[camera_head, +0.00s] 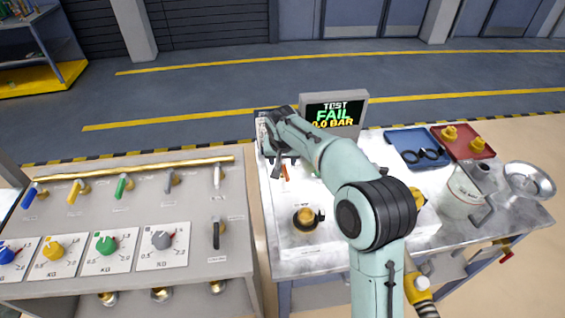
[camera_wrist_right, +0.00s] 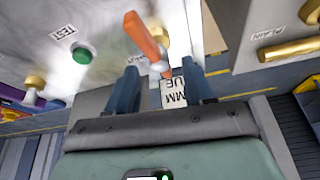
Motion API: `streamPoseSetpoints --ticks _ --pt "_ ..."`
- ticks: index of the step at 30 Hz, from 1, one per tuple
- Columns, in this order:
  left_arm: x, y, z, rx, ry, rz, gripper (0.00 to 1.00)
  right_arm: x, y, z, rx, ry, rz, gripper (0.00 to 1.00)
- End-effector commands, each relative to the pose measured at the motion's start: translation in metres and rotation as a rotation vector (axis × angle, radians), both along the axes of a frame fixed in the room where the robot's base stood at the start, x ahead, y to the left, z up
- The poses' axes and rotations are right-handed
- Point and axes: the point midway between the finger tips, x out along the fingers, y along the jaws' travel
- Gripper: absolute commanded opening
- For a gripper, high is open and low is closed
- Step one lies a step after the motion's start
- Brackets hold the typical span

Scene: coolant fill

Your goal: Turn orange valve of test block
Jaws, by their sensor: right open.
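The orange valve handle (camera_wrist_right: 143,37) shows in the right wrist view as a bar on the white face of the test block (camera_wrist_right: 105,25). In the head view only a small piece of the orange handle (camera_head: 285,172) shows beside my right gripper (camera_head: 274,168). In the wrist view my right gripper (camera_wrist_right: 160,68) is open. The lower end of the handle lies between the line of its two fingertips, and I see no finger pressed on it. How deep the handle sits between the fingers I cannot tell. My left gripper is not in view.
A screen (camera_head: 335,113) reads TEST FAIL 0.0 BAR. A green button (camera_wrist_right: 82,54) marked TEST is near the handle. A panel with several coloured valves (camera_head: 125,187) and dials stands left. Blue (camera_head: 397,138) and red trays, a pitcher (camera_head: 462,190) and a funnel (camera_head: 530,178) are right.

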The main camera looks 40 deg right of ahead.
Motion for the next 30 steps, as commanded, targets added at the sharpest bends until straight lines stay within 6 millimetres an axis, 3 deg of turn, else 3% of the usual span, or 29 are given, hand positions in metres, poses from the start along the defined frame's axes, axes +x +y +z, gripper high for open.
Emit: streamPoseSetpoints --ticks 6,17,18,22,23,30 --pt "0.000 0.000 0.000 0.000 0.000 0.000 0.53 0.008 -0.006 -0.025 0.000 0.002 0.001 0.52" --pt "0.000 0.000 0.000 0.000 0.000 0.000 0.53 0.010 -0.007 -0.029 0.001 -0.001 0.000 0.52" --pt "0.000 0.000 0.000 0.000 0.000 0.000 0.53 0.010 -0.007 -0.029 0.000 0.000 0.000 0.46" --pt "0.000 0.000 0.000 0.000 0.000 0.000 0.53 0.010 -0.007 -0.029 0.000 0.000 0.000 0.04" --pt "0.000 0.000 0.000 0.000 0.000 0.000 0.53 0.010 -0.007 -0.029 0.000 0.000 0.000 0.00" --pt "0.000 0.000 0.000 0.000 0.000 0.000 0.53 0.010 -0.007 -0.029 0.000 0.000 0.001 0.00"
